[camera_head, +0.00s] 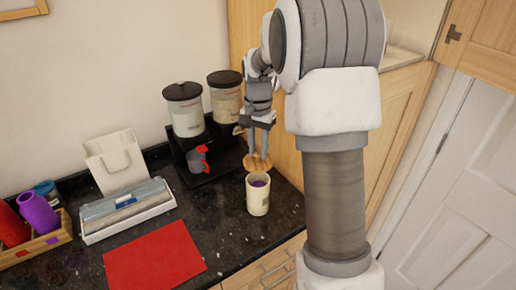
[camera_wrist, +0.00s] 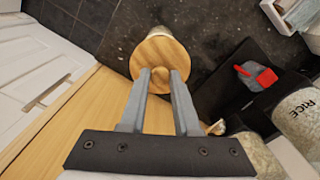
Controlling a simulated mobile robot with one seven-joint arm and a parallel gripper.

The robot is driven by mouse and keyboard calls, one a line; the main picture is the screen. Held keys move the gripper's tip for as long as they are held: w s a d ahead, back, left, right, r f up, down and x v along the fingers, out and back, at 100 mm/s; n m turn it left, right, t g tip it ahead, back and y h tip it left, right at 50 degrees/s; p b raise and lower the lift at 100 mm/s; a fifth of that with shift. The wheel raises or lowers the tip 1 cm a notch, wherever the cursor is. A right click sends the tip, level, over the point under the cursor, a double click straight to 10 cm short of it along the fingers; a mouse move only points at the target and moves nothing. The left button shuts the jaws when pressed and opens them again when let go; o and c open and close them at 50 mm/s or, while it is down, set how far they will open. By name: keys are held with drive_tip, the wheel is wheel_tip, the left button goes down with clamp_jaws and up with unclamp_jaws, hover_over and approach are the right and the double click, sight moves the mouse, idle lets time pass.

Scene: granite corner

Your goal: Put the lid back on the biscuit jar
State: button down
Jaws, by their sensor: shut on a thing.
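The round wooden lid (camera_head: 257,162) is held by its knob in my gripper (camera_head: 258,151), just above the biscuit jar (camera_head: 257,198). The jar is a cream cylinder standing upright and open near the counter's right front edge, with something purple inside its mouth. In the wrist view the lid (camera_wrist: 152,55) lies below the fingertips of my gripper (camera_wrist: 160,73), which are closed around its knob. The lid covers most of the jar there, and only a pale strip of the jar (camera_wrist: 158,32) shows past its rim. A small gap shows between lid and jar.
A black stand (camera_head: 222,158) with two dark-lidded canisters (camera_head: 184,110) and a red-and-grey scoop (camera_head: 199,158) is behind left. Wooden cabinet panels rise at right.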

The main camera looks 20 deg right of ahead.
sight(258, 160)
drive_tip(key=shift+f+b, duration=2)
drive_tip(key=shift+f, duration=0.95)
drive_tip(key=shift+f, duration=0.15)
idle(0.4)
drive_tip(key=shift+c, duration=0.4)
unclamp_jaws()
drive_tip(key=shift+r+p, duration=2.9)
drive_tip(key=shift+r, duration=0.65)
